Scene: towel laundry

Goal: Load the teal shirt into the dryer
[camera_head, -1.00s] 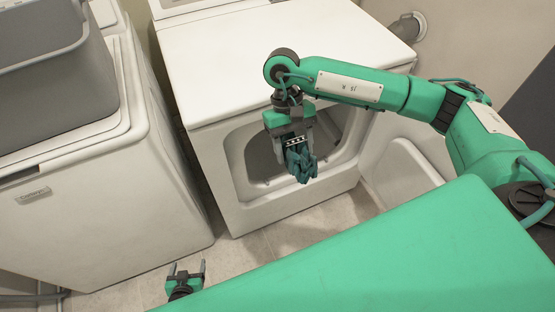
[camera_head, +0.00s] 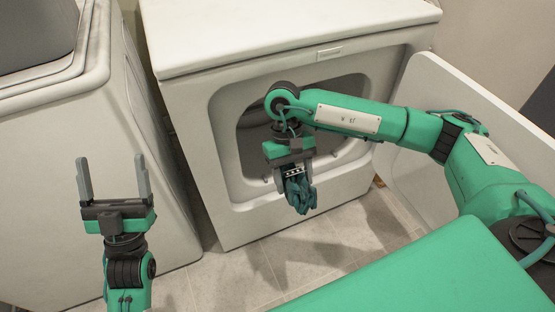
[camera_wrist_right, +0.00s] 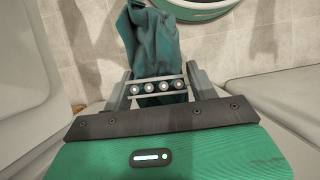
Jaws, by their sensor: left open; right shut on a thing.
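The teal shirt (camera_head: 299,192) hangs bunched from my right gripper (camera_head: 293,172), which is shut on it. It also shows in the right wrist view (camera_wrist_right: 152,45), between the fingers of the right gripper (camera_wrist_right: 157,86) and beyond them. The dryer (camera_head: 245,218) is white, with an open front opening. The right gripper and the shirt are in front of the opening in the head view and cover part of it. My left gripper (camera_head: 114,180) is open and empty, with its fingers pointing up in the picture, left of the dryer opening.
The open dryer door (camera_head: 428,105) stands out at the right, behind my right arm. Tiled floor (camera_head: 275,262) lies clear in front of the dryer.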

